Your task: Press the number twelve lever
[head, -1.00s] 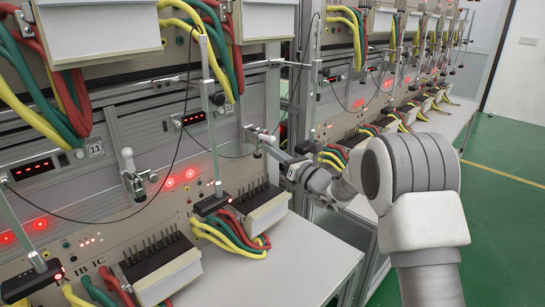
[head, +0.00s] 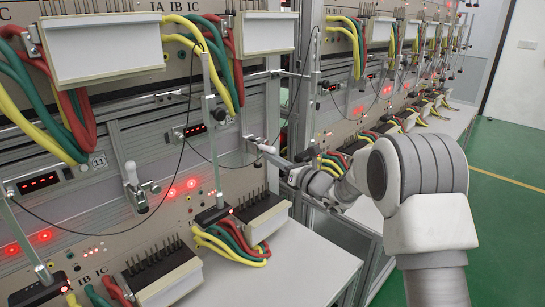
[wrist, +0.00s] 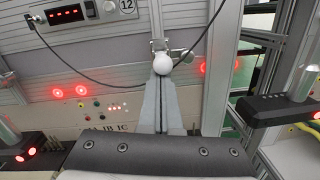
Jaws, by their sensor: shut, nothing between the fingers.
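The number twelve lever (wrist: 162,64) has a round white knob and shows at the upper middle of the wrist view, below and right of the round 12 label (wrist: 126,6). My gripper (wrist: 161,80) is shut and empty, with its grey fingertips right at the knob's lower edge. I cannot tell whether they touch it. In the head view, my gripper (head: 271,155) reaches left to the lever's white knob (head: 266,149) on the metal rail. The lever's lower part is hidden behind the fingers in the wrist view.
The number 11 lever (head: 130,174) stands on the panel to the left. A black cable (wrist: 95,84) loops behind the knob. A black clamp block (wrist: 281,108) juts out at right, near a metal upright (wrist: 219,65). A white table (head: 310,258) lies below.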

